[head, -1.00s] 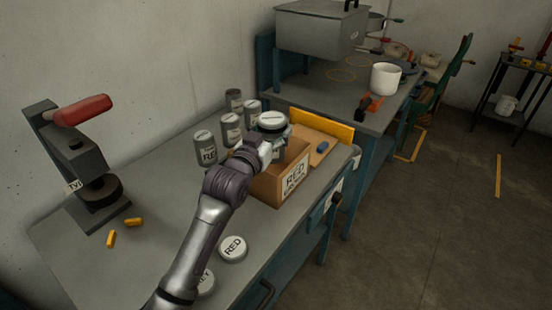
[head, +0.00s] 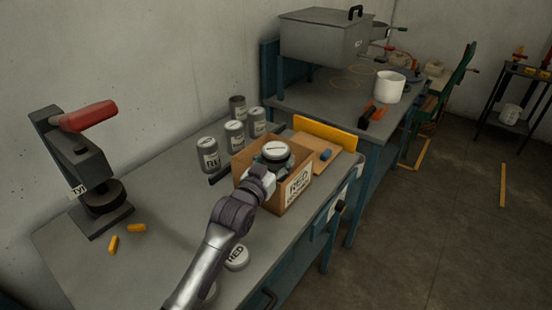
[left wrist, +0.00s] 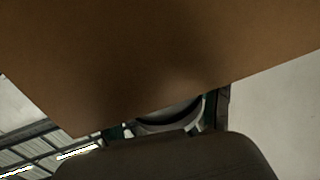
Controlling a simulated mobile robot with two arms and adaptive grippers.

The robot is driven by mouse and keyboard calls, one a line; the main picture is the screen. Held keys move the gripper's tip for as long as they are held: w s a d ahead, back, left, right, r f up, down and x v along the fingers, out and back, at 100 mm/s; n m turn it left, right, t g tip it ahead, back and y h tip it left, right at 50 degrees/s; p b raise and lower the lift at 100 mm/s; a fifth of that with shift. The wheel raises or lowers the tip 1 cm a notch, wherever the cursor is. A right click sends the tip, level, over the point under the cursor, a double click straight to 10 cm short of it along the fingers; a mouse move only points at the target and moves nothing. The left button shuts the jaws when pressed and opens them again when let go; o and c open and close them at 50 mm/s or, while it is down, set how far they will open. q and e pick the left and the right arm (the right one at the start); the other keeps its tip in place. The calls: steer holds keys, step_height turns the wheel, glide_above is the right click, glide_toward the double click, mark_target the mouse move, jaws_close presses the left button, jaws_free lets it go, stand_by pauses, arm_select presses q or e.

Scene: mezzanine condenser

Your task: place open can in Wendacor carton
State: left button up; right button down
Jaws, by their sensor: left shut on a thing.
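A brown carton (head: 272,203) stands on the near bench, open at the top. Its label shows RED in large letters; the smaller print is unreadable. My left gripper (head: 270,164) is shut on a grey can (head: 276,150) with a pale top and holds it upright within the carton's opening. The can's lower part is hidden, so I cannot tell whether it touches the bottom. In the left wrist view, brown cardboard (left wrist: 150,50) fills the top, and a curved grey part of the can (left wrist: 168,120) shows below it. My right gripper is not in view.
Several grey cans (head: 209,155) stand behind and left of the carton. A board with a yellow edge (head: 324,132) lies behind it. A press with a red handle (head: 88,115) stands at left.

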mark_target(271, 163)
arm_select(q)
steer(key=shift+f, duration=0.2)
steer(key=o, duration=1.5)
steer(key=shift+f, duration=0.1)
steer(key=shift+c, duration=0.2)
steer(key=shift+r, duration=0.25)
steer(key=s+p, duration=0.1)
steer(key=s+a+r+p, duration=0.1)
steer(key=s+p, duration=0.1)
steer(key=shift+a+r, duration=0.15)
steer(key=p+v, duration=0.5)
steer(key=v, duration=0.4)
steer(key=shift+f, duration=0.2)
steer(key=shift+f, duration=0.1)
